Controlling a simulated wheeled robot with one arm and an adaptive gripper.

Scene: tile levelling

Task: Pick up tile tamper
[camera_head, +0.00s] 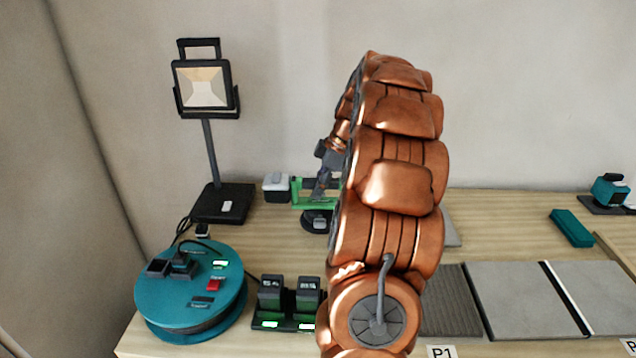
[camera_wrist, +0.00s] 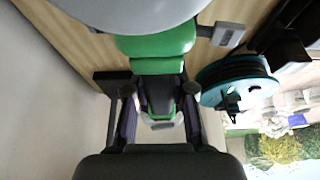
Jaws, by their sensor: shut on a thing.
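The tile tamper (camera_head: 300,193) is a green tool with a black round base, at the back of the bench left of my arm. In the wrist view its green and black body (camera_wrist: 155,45) fills the top and middle. My gripper (camera_head: 323,188) comes down onto it from above. In the wrist view the two fingers of my gripper (camera_wrist: 160,108) stand either side of its dark grip part and are shut on it. My arm hides the tamper's right side in the head view. I cannot tell whether its base touches the bench.
A work lamp (camera_head: 205,90) stands at the back left. A teal cable reel (camera_head: 190,300) and a twin battery charger (camera_head: 288,305) are at the front left. A white-topped block (camera_head: 276,187) sits beside the tamper. Grey tiles (camera_head: 510,290) and a teal block (camera_head: 571,227) lie right.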

